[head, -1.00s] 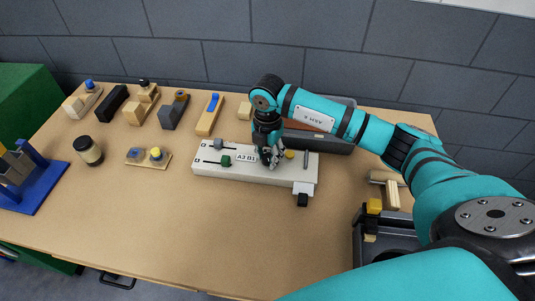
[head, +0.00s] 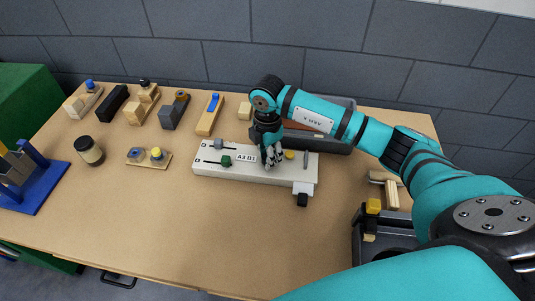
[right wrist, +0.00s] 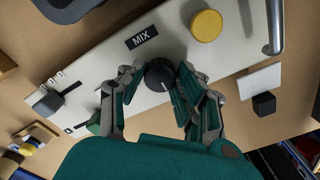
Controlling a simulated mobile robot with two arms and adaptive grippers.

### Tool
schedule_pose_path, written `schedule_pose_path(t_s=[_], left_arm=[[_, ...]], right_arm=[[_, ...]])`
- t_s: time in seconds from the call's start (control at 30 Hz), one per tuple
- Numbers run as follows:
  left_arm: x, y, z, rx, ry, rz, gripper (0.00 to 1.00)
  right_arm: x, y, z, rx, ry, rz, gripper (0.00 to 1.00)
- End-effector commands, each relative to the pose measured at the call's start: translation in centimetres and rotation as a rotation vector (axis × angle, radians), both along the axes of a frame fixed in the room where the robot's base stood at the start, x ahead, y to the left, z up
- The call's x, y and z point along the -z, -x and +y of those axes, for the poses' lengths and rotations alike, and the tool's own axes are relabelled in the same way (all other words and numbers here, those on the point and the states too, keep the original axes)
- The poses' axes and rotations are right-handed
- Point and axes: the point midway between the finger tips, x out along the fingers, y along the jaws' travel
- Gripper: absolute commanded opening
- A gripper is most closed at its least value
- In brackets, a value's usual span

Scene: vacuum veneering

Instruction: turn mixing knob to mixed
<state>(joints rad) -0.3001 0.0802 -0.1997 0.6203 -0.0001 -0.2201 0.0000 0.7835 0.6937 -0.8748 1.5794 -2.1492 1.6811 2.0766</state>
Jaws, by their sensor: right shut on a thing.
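The mixing knob (right wrist: 160,75) is black and round with a pale pointer line. It sits below a black MIX label (right wrist: 142,37) on the white panel (head: 225,173), as the right wrist view shows. My right gripper (right wrist: 155,88) points down at the panel, with its fingers on both sides of the knob and shut on it. In the head view my right gripper (head: 271,158) hides the knob. Which label the pointer line meets cannot be told. My left gripper does not show.
On the panel, a yellow button (right wrist: 207,26) and a metal lever (right wrist: 273,25) are near the knob, and two sliders are at its left end. Wooden planes stand along the back of the table. A grey tray (head: 335,147) lies behind the panel.

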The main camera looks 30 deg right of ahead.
Motion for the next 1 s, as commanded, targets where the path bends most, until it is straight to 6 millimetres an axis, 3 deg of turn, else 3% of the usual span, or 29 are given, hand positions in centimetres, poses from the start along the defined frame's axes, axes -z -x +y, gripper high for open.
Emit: schedule_pose_path(t_s=[0.17,0.2,0.37,0.73,1.0], left_arm=[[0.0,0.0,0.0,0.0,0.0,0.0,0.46],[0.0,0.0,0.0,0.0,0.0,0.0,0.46],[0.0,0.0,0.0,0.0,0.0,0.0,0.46],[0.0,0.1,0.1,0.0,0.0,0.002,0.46],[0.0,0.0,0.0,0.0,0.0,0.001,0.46]], right_arm=[[-0.2,-0.2,-0.1,0.001,0.001,-0.005,0.01],[-0.2,-0.2,-0.1,0.001,0.001,-0.005,0.36],[-0.1,-0.1,-0.1,0.0,0.001,-0.004,0.57],[-0.8,-0.1,0.0,-0.002,-0.001,-0.004,0.57],[-5.9,-0.2,0.0,-0.002,0.0,-0.008,0.57]])
